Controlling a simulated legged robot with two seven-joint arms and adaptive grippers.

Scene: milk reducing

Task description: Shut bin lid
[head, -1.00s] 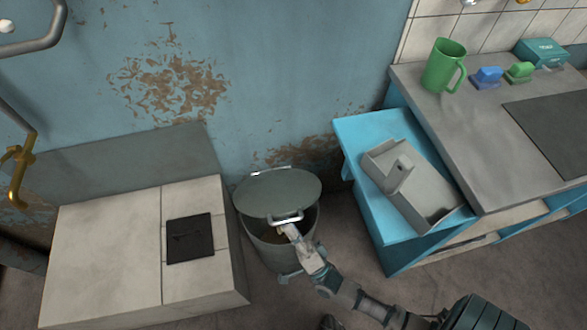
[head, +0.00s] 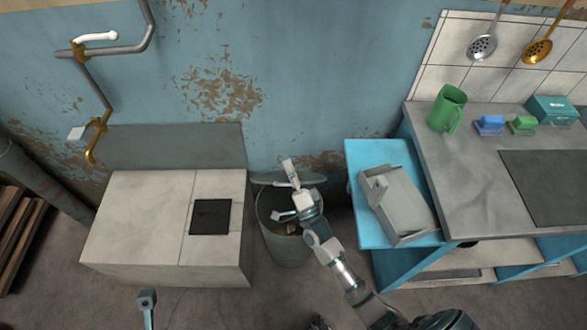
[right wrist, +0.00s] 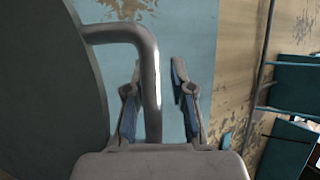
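The grey metal bin (head: 283,250) stands on the floor between the pale cabinet and the blue drawer. Its mouth is open, with some contents showing inside. The round lid (head: 313,179) is raised at the bin's back, partly hidden by my right gripper. My right gripper (head: 285,194) is over the bin with its fingers spread. In the right wrist view the open fingers (right wrist: 158,103) stand either side of the lid's bent handle (right wrist: 152,75), and the lid (right wrist: 45,85) fills the left. A small part, likely my left gripper (head: 147,299), shows at the bottom left; its state is unclear.
The pale cabinet (head: 135,215) is close on the bin's left. A counter (head: 470,195) with a green mug (head: 447,108) is farther right. The wall is right behind the bin.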

